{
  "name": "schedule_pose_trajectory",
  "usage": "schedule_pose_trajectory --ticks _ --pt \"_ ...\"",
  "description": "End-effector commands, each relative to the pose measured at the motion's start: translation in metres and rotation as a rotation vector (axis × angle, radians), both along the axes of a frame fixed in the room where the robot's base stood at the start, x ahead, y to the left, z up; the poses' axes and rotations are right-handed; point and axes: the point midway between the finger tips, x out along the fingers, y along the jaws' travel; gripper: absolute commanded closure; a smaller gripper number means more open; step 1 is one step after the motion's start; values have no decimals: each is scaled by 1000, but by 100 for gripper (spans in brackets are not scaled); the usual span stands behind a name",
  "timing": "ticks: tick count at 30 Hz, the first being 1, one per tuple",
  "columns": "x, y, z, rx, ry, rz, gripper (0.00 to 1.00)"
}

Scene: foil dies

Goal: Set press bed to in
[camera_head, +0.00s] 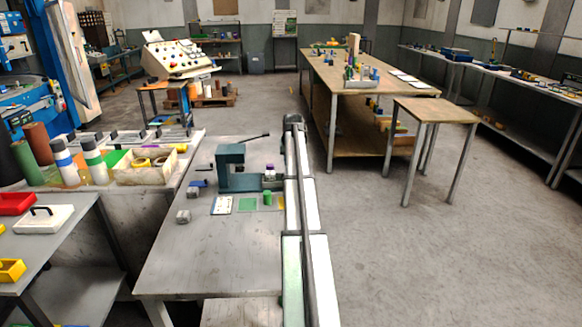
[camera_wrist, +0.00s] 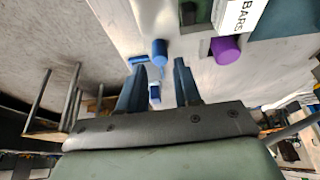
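A dark teal C-shaped press (camera_head: 238,182) stands on the grey metal bench, left of my arm. A small block with a purple top (camera_head: 270,170) is at its right side; I cannot clearly make out the press bed there. In the wrist view a purple cylinder (camera_wrist: 226,50) lies beside a white label reading "BARS" (camera_wrist: 240,14) and teal parts of the press. A blue round knob (camera_wrist: 159,52) shows just beyond my gripper (camera_wrist: 159,68). My gripper's two blue fingers are apart with nothing held between them. In the head view my arm hides the gripper.
The grey bench (camera_head: 190,255) is clear at its front. A green square (camera_head: 247,198), a white card (camera_head: 222,205) and small grey blocks (camera_head: 184,216) lie near the press. A box of rolls (camera_head: 145,167) stands left.

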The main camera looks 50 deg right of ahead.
Motion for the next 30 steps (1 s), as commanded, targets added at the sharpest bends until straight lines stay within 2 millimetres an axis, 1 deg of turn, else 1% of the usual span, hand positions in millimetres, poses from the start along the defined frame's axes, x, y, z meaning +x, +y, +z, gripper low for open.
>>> schedule_pose_trajectory --ticks 1,3,9,14,21,23,30 --pt "3 -3 -8 0 0 0 67" --pt "5 -5 -16 1 1 0 67" --pt "10 -10 -32 -1 -1 0 67" --pt "11 -11 -37 -1 -1 0 67" --pt "11 -11 -37 -1 -1 0 67" --pt "11 -11 -37 -1 -1 0 71" --pt "11 -11 -37 -1 -1 0 94"
